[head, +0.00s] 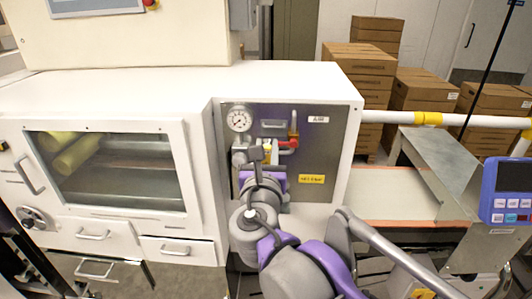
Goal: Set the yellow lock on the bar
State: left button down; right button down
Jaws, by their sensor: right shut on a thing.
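My right gripper (258,158) is in front of the grey valve panel (318,148) on the white machine, seen from behind. It is shut on the yellow lock (267,147), of which only a small yellow patch shows beside the fingers. The fingers and wrist hide the rest of the lock. A short grey bar (273,124) is on the panel just above the gripper. I cannot tell whether the lock touches it. My left gripper is not in view.
A round gauge (239,120) and a red handle (288,143) are close to the gripper. A yellow label (311,179) is lower right on the panel. A window door (105,170) lies left. A conveyor (400,208), white rail (395,117) and cartons (358,72) are right.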

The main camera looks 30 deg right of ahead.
jog(key=shift+f+x, duration=0.2)
jog(key=shift+x, duration=5.1)
jog(key=shift+f+x, duration=0.2)
jog(key=shift+x, duration=5.05)
jog(key=shift+w, duration=0.1)
jog(key=shift+w, duration=0.1)
